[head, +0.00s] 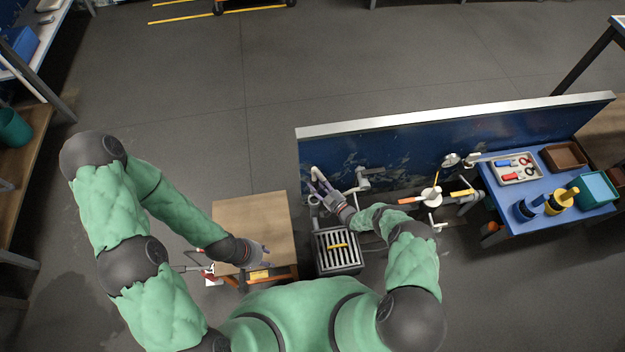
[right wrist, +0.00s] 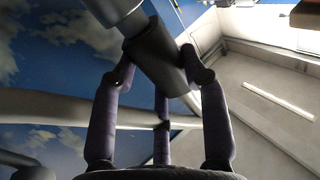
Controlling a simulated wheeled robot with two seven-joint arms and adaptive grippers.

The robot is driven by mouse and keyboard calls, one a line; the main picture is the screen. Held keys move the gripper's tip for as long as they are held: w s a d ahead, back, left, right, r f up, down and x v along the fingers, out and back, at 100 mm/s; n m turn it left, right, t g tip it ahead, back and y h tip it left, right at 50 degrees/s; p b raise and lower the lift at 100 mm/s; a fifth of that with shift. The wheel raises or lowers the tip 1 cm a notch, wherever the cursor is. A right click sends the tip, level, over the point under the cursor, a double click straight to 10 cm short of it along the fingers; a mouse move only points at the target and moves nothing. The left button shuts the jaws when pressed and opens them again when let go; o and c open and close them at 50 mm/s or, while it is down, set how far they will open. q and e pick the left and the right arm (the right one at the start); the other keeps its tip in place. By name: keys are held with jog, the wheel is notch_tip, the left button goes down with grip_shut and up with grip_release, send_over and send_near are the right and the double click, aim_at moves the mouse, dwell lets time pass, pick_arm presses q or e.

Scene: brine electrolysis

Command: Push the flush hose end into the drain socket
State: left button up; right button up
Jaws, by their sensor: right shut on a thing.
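My right gripper (head: 322,187) is beside the blue wall panel, above the grated drain box (head: 338,262). In the right wrist view its purple fingers (right wrist: 160,85) are shut around a dark grey cylinder, which looks like the flush hose end (right wrist: 158,50). The cylinder is tilted, and its upper end meets or overlaps a lighter grey pipe (right wrist: 112,8); I cannot tell whether they are joined. I cannot clearly pick out the drain socket. A pale bent pipe (head: 315,172) stands by the right fingers. My left gripper (head: 264,256) hangs over the wooden table, its opening unclear.
The wooden table (head: 240,212) stands left of the drain box. Pipes and a handled valve (head: 432,196) run along the blue panel (head: 400,155). A blue bench (head: 505,225) at right carries a tray (head: 516,168), bins and yellow and blue items. Floor beyond the panel is clear.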

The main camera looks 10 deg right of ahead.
jog(key=shift+s+r, duration=0.1)
dwell(0.3)
jog(key=shift+b, duration=0.4)
notch_tip(320, 180, down, 3)
jog(key=b, duration=0.3)
jog(key=shift+f, duration=1.35)
jog(key=shift+f, duration=0.6)
dwell(0.6)
jog(key=shift+r, duration=0.2)
dwell(1.2)
